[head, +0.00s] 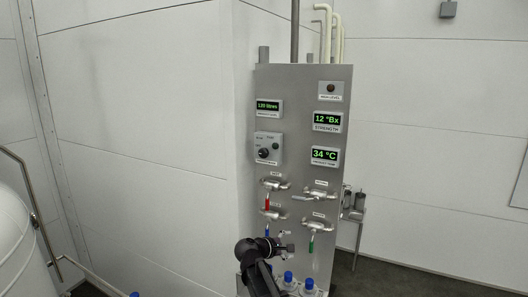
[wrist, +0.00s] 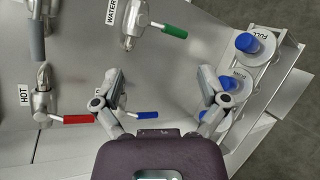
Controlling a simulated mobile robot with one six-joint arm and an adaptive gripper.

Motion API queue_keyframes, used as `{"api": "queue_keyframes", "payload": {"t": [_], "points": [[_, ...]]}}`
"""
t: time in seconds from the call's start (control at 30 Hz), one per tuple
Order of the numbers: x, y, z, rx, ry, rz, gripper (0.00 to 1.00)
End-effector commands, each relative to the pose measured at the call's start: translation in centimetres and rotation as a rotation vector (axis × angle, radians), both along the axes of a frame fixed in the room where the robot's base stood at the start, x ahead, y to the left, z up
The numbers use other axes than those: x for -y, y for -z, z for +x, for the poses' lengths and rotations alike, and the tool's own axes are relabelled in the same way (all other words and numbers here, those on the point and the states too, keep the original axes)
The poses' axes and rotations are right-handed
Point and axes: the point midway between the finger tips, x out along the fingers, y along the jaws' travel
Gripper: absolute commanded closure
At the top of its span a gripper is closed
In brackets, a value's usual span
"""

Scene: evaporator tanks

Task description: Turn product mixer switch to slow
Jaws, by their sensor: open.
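The mixer switch (head: 264,153) is a black round knob on a small grey plate at the left of the steel panel in the head view. Its small labels are too blurred to read, and I cannot tell its setting. It does not show in the wrist view. My gripper (head: 286,243) is low in front of the panel, below the switch and apart from it. In the wrist view my gripper (wrist: 161,78) has its two fingers spread wide with nothing between them.
Valves with red (wrist: 78,119), green (wrist: 174,31) and blue (wrist: 146,115) handles project from the panel (head: 292,112) near my gripper. Blue-capped containers (wrist: 247,43) stand in a rack beside it. Green displays (head: 326,120) sit higher up. A white tank (head: 15,245) is at left.

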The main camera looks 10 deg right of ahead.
Motion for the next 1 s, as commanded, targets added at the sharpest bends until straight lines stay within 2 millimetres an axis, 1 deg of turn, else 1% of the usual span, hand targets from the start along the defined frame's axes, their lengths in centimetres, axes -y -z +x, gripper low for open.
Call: {"api": "queue_keyframes", "payload": {"t": [0.03,0.13,0.2,0.27,0.3,0.4,0.5,0.6,0.7,0.8,1.0], "points": [[-0.8,-2.6,1.8,-0.013,-0.039,-0.082,0.07],[-2.3,-6.2,4.2,-0.043,-0.110,-0.256,0.07],[-3.6,-8.8,5.9,-0.065,-0.154,-0.379,0.07],[-4.9,-11.0,7.2,-0.087,-0.188,-0.486,0.07],[-5.7,-12.4,8.1,-0.101,-0.208,-0.556,0.07],[-8.1,-15.5,9.9,-0.135,-0.250,-0.722,0.07],[-10.2,-17.9,11.3,-0.165,-0.276,-0.862,0.07],[-11.9,-19.6,12.2,-0.187,-0.292,-0.966,0.07],[-12.9,-20.5,12.7,-0.203,-0.300,-1.030,0.07],[-13.4,-20.9,12.9,-0.211,-0.302,-1.063,0.07],[-13.4,-20.9,12.9,-0.212,-0.303,-1.068,0.07]]}}
